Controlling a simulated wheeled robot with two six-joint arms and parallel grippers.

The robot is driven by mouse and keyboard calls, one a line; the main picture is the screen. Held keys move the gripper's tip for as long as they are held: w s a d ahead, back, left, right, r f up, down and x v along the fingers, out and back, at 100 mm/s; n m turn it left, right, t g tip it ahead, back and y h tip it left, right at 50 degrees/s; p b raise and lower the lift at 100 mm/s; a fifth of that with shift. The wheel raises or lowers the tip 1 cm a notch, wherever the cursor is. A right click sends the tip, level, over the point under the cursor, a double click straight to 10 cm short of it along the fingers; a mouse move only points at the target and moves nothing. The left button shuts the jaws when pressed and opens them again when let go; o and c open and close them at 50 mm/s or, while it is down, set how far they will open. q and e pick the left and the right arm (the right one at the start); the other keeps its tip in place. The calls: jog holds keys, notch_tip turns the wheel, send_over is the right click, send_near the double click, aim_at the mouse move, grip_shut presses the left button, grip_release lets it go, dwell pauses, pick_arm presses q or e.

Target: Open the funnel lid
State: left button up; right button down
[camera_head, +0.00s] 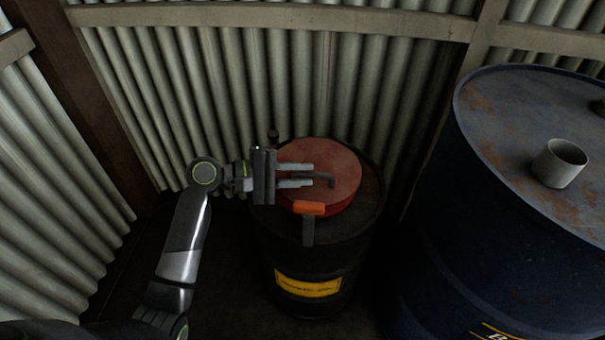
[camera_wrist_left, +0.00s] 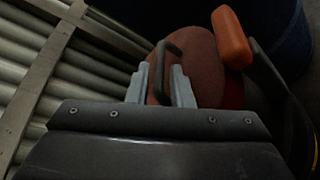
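The funnel lid (camera_head: 335,165) is a round red disc, closed on top of a dark drum (camera_head: 305,250). A dark bar handle (camera_head: 325,180) stands on the lid; it also shows in the left wrist view (camera_wrist_left: 160,68). My left gripper (camera_head: 312,175) reaches over the lid from the left. Its two fingers are open, with a gap between them. In the left wrist view the handle shows between the fingers (camera_wrist_left: 161,84); I cannot tell whether they touch it. My right gripper is in neither view.
An orange grip (camera_head: 309,207) on a dark lever juts from the drum's front edge, close to my left gripper. A large blue drum (camera_head: 500,200) with a grey cup (camera_head: 560,163) on top stands at the right. Corrugated walls (camera_head: 270,80) close in the back and left.

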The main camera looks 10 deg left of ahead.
pick_arm(q)
jog(key=shift+w+d, duration=0.1)
jog(key=shift+d, duration=0.25)
grip_shut()
